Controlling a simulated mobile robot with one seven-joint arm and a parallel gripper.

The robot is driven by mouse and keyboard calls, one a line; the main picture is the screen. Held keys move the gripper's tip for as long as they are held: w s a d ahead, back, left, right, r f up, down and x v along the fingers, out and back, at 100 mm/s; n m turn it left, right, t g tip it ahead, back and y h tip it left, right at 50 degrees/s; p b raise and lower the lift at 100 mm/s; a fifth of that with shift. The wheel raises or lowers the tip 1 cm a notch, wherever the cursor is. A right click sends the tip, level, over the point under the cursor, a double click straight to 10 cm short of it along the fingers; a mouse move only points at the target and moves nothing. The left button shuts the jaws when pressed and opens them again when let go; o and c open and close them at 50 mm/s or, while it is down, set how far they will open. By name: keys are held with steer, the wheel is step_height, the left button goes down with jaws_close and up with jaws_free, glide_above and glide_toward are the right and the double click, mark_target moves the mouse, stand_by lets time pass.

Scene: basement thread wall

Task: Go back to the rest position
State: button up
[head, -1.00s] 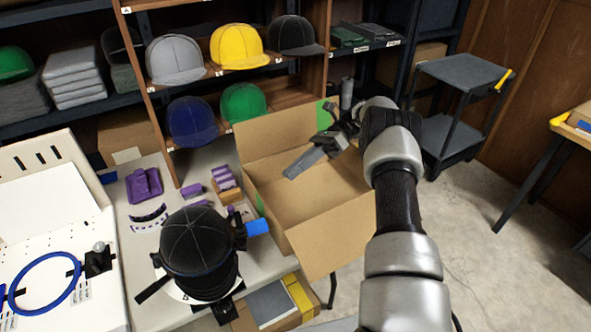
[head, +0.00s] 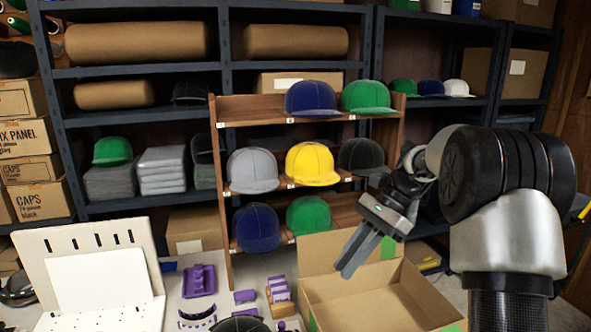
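My gripper (head: 352,262) hangs at the right of the middle in the head view, in front of the wooden cap rack and above the back left part of the open cardboard box (head: 372,305). Its long grey fingers point down and to the left. They look close together with nothing between them, but I cannot make out any gap from this angle. My arm comes in from the lower right. The box is open and its visible inside looks empty.
The wooden rack (head: 398,130) holds blue, green, grey, yellow and black caps. Behind it stand dark shelves with brown rolls (head: 137,43) and cartons. On the table are a purple holder (head: 199,281), a white pegboard panel (head: 92,262) and a black cap (head: 240,325) at the bottom edge.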

steer(key=s+r+n+t+h, duration=0.45)
steer(key=s+r+n, duration=0.3)
steer(key=s, duration=0.65)
steer(key=s+d+n+t+h, duration=0.2)
steer(key=s+n+t+h, duration=0.15)
steer(key=s+n, duration=0.45)
step_height(320, 180, up, 11)
steer(key=s+m+p, duration=0.2)
steer(key=p, duration=1)
steer(key=shift+d+r+t+y, duration=0.2)
steer(key=shift+t+y, duration=0.1)
steer(key=shift+y, duration=0.1)
